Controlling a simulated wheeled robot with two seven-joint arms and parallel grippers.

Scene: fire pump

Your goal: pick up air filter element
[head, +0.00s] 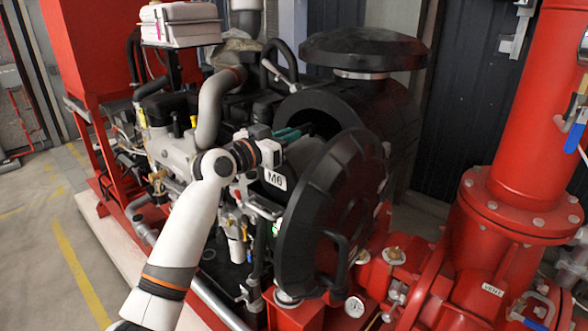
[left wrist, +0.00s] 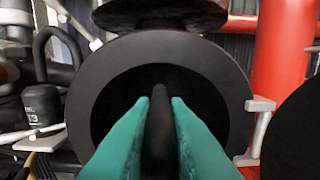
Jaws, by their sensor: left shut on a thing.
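The air filter housing (head: 385,105) is a large black cylinder on the engine; in the left wrist view its round rim (left wrist: 85,95) surrounds a dark opening. My left gripper (head: 288,134), with teal fingers, is at this opening. In the left wrist view, the gripper (left wrist: 163,100) is shut on a dark ridge, seemingly part of the black air filter element (left wrist: 158,135). The rest of the element is lost in the dark, so I cannot tell how far inside it sits. My right gripper is not in view.
The round black housing cover (head: 330,215) hangs open just right of my left gripper and also shows in the left wrist view (left wrist: 295,130). A black cap (head: 362,50) tops the housing. A red pipe (head: 520,130) stands at right. Floor is free at left.

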